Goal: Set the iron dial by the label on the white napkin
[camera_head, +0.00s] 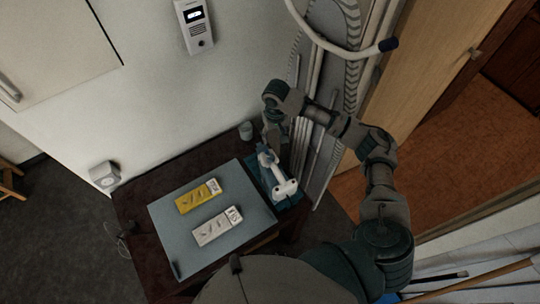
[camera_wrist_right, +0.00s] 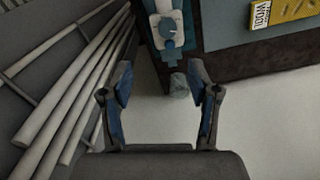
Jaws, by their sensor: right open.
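The white napkin (camera_head: 212,229) lies flat on the grey-blue board, with a dark-printed label at its right end too small to read. The white iron (camera_head: 279,176) rests on a teal base at the board's right side. My left gripper is not in view.
A yellow napkin (camera_head: 198,196) lies beside the white one on the board (camera_head: 165,222). A small grey cup-like object (camera_head: 246,130) stands at the dark table's back edge. Pale pipes (camera_wrist_right: 70,85) stand close to my right gripper. A wall socket (camera_head: 104,175) is at left.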

